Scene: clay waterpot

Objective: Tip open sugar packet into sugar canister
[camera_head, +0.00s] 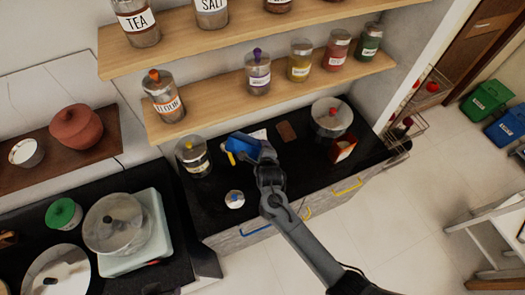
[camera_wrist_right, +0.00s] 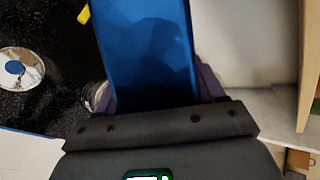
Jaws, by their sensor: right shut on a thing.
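My right gripper (camera_head: 258,152) is shut on a blue sugar packet (camera_head: 240,146) and holds it above the black counter. The packet also fills the upper middle of the right wrist view (camera_wrist_right: 148,50). A clear canister (camera_head: 193,157) with a dark label stands on the counter left of the packet; the two look apart in the head view. A round lid with a blue knob (camera_head: 235,199) lies on the counter in front. It shows at the left of the right wrist view too (camera_wrist_right: 20,70). The packet's opening cannot be made out. My left gripper is not in view.
A small yellow thing (camera_head: 229,157) is by the packet. A lidded pot (camera_head: 331,118) and a red box (camera_head: 342,148) stand to the right on the counter. Shelves with labelled jars (camera_head: 257,72) hang above. A glass-lidded pot (camera_head: 115,222) is at the left.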

